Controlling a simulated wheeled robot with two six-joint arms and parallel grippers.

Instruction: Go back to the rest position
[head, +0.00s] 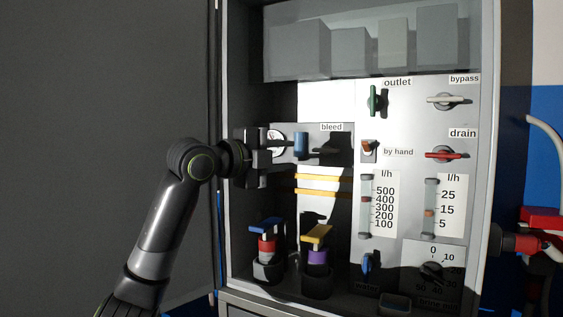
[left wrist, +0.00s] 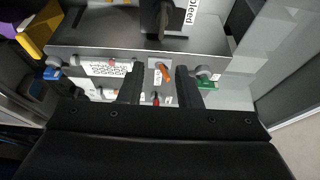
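My left gripper (head: 268,157) is in front of the upper left of the cabinet panel, beside the bleed fitting. In the left wrist view its two dark fingers (left wrist: 160,72) are spread apart with nothing held between them. The blue bleed handle (head: 301,145) is just right of the gripper in the head view. I cannot tell from the head view whether they touch. An orange lever (left wrist: 166,72) shows beyond the gap between the fingers in the left wrist view. My right gripper is not in view.
The grey cabinet (head: 486,150) carries a green outlet valve (head: 377,100), a bypass handle (head: 446,100) and a red drain handle (head: 447,154). Blue-topped (head: 266,226) and yellow-topped (head: 317,235) fittings stand low inside. Red pipework (head: 525,241) is at right. Left of the cabinet is a plain dark surface.

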